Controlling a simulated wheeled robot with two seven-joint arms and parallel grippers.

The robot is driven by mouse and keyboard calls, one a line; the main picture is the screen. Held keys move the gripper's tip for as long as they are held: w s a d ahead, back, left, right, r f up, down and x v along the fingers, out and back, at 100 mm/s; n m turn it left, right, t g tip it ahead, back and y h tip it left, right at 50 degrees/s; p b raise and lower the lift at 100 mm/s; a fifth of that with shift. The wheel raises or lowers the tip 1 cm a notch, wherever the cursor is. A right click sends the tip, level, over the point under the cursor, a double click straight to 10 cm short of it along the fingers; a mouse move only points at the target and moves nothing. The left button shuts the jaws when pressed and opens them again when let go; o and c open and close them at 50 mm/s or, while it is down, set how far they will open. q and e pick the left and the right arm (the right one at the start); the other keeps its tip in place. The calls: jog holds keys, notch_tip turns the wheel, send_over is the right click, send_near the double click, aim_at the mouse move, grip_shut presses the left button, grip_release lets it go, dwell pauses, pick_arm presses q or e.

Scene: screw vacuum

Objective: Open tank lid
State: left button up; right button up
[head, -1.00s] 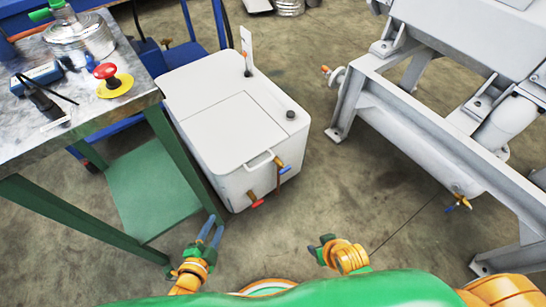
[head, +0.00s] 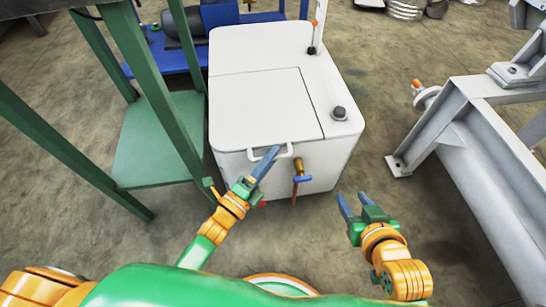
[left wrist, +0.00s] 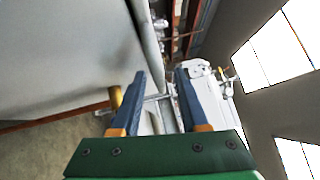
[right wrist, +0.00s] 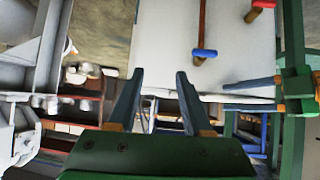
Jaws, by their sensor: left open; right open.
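The white tank (head: 345,140) stands on the floor, and its flat lid (head: 262,105) lies shut on top. A white loop handle (head: 287,152) sits at the lid's front edge. My left gripper (head: 266,162) is open at the left part of this handle, its fingers partly covering it. I cannot tell whether the bar lies between the fingers or touches them. In the left wrist view the open fingers (left wrist: 161,76) point along a pale surface. My right gripper (head: 356,203) is open and empty, to the right of and in front of the tank; its fingers also show in the right wrist view (right wrist: 155,80).
A blue-handled brass valve (head: 302,179) sticks out of the tank's front, right of the handle. A green-legged table (head: 160,90) stands close on the left. A grey metal frame (head: 470,110) stands on the right. Open floor lies between tank and frame.

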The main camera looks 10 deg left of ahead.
pick_arm(q)
jog(key=shift+w+d, duration=0.15)
jog(key=shift+w, duration=0.2)
grip_shut()
dwell(1.2)
